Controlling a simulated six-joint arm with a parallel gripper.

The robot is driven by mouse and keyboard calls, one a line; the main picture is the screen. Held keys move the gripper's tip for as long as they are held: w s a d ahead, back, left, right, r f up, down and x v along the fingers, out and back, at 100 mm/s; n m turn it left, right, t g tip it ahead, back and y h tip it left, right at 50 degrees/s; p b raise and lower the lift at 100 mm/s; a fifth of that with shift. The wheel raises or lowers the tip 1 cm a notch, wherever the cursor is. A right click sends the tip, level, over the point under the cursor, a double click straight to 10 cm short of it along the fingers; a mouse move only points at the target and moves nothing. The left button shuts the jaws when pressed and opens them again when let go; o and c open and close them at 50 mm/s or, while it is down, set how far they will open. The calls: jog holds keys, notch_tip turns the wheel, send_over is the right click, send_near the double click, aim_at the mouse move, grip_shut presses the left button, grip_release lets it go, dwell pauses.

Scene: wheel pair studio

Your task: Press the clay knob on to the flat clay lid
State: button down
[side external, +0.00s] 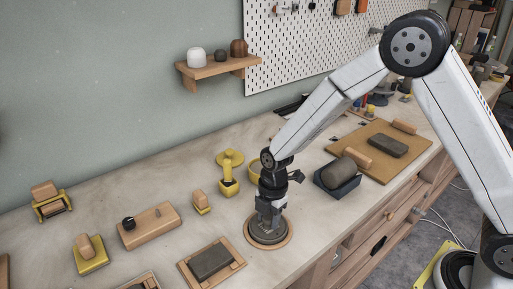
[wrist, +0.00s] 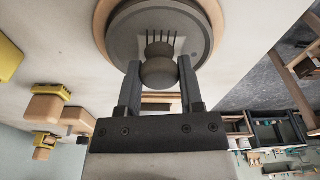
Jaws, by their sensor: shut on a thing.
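The flat clay lid (side external: 268,232) is a dark grey disc on a round wooden board (side external: 287,239). In the wrist view the lid (wrist: 128,38) fills the top middle, with several short dark score lines at its centre. My gripper (side external: 268,212) points down over the lid. In the wrist view its two fingers (wrist: 159,75) are shut on the clay knob (wrist: 158,73), a rounded dark grey-brown piece. The knob appears right beside the score lines. I cannot tell whether it touches the lid. In the side view the fingers mostly hide the knob.
A dark blue tray (side external: 345,190) holding a clay lump stands right of the lid. A framed clay slab (side external: 211,262) lies to the front left. Yellow-and-wood tools and a wooden block (side external: 150,228) stand further left. Bare tabletop surrounds the round board.

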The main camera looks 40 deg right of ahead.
jog(key=shift+c, duration=0.7)
grip_release()
jog(key=shift+r, duration=0.25)
jog(key=shift+w+d+r, duration=0.1)
jog(key=shift+d+r, duration=0.05)
jog(key=shift+r, duration=1.1)
jog(key=shift+d+r, duration=0.2)
jog(key=shift+r, duration=1)
jog(key=shift+w+d+r, duration=0.1)
jog(key=shift+d+r, duration=0.05)
jog(key=shift+r, duration=1.1)
jog(key=shift+s, duration=0.1)
jog(key=s+d+m+t, duration=0.1)
jog(key=s+d+m, duration=0.4)
jog(key=m, duration=0.5)
jog(key=s+d+r+m+t+h, duration=0.1)
jog(key=s+d+m, duration=0.5)
jog(key=s+m, duration=0.2)
jog(key=shift+r+m+t, duration=0.3)
jog(key=shift+m+t, duration=0.1)
jog(key=shift+m, duration=0.7)
